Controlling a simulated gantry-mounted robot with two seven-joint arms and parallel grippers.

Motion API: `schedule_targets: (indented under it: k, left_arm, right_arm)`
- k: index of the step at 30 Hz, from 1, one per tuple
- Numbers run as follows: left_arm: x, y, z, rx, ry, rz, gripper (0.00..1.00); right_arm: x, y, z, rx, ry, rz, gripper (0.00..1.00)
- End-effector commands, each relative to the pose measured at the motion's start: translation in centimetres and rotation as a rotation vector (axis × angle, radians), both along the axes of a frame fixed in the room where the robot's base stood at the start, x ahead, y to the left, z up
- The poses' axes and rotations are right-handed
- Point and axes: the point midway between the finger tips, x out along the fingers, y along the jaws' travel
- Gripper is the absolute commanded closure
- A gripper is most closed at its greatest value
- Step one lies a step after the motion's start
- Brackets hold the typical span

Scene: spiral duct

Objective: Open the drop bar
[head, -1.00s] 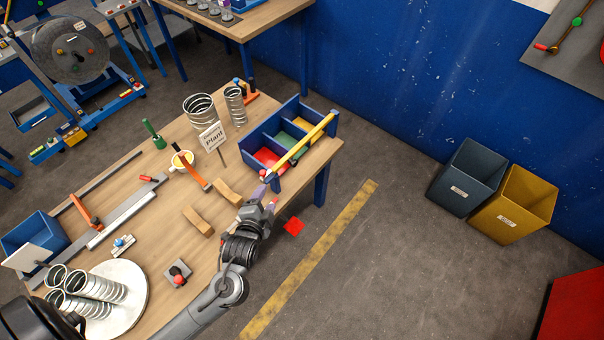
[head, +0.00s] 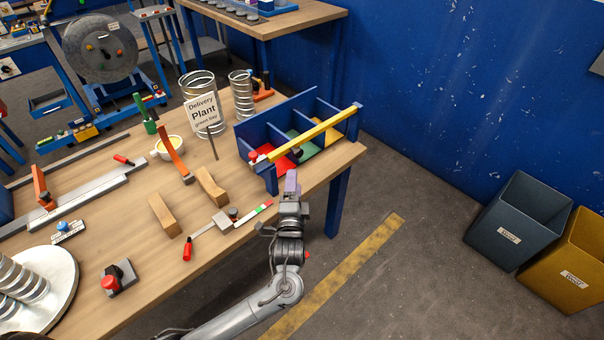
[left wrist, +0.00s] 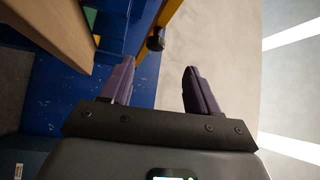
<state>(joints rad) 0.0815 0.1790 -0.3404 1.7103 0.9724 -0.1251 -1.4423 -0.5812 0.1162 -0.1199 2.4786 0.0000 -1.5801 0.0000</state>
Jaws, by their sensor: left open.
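The drop bar is a yellow bar (head: 318,130) lying across the front top of a blue three-bay bin (head: 262,128). A red knob (head: 253,155) sits near its left end and a black knob (head: 297,153) stands out from it. In the left wrist view the yellow bar (left wrist: 173,12) and black knob (left wrist: 156,39) show just beyond my fingertips. My left gripper (head: 291,180) is in front of the bin, below the bar. Its two purple fingers (left wrist: 158,66) are apart with nothing between them. My right gripper is out of view.
A sign reading "Delivery Plant green bay" (head: 203,113) stands left of the bin. Wooden blocks (head: 163,215) and a red-handled tool (head: 187,250) lie on the bench (head: 120,225).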

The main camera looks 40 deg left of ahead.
Motion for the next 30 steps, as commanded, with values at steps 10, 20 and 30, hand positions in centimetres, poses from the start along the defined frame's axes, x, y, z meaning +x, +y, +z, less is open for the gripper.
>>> schedule_targets:
  k: [10,20,30]
  left_arm:
    - [1.9,0.1,-1.2,0.002,-0.07,-0.002,0.39]
    - [4.9,2.2,-0.4,0.004,-0.076,-0.001,0.39]
    - [9.0,5.1,0.5,0.003,-0.075,-0.003,0.39]
  right_arm:
    - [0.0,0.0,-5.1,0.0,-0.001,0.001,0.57]
    - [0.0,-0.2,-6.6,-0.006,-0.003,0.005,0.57]
    - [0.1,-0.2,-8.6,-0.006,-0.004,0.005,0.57]
